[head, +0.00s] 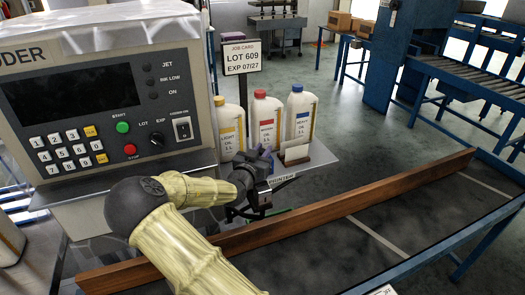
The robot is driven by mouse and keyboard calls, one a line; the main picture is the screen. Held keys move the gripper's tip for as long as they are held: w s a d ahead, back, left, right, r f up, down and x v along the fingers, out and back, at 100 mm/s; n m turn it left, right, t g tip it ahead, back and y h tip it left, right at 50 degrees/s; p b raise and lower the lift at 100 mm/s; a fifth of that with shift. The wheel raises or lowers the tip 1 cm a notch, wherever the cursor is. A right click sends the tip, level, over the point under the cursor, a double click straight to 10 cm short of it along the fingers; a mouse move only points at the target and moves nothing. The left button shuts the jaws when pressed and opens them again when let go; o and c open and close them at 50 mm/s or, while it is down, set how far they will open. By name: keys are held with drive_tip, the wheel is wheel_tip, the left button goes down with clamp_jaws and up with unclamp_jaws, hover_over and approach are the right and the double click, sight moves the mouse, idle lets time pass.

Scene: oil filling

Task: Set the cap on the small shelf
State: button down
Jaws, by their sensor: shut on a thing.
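My gripper (260,168) is at the left front edge of the small shelf (323,163), in front of the bottles. It is shut on a dark grey, knobby piece (259,157), which I take to be the cap; its outline merges with the dark fingers. The grey shelf carries three cream oil bottles: one with a yellow cap (229,131), one with a red cap (266,118), and one with a blue cap (299,112). The gripper covers part of the shelf's left side. Contact between the dark piece and the shelf cannot be told.
A small holder with white cards (296,153) stands on the shelf near my gripper. A control panel (105,105) stands at left. A brown rail (330,212) borders the dark conveyor (400,240) in front. A job card sign (242,57) stands behind the bottles. The shelf's right end is bare.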

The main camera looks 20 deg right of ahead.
drive_tip(key=c, duration=1.2)
unclamp_jaws()
drive_tip(key=shift+c, duration=0.2)
drive_tip(key=shift+r, duration=0.2)
drive_tip(key=v, duration=1.2)
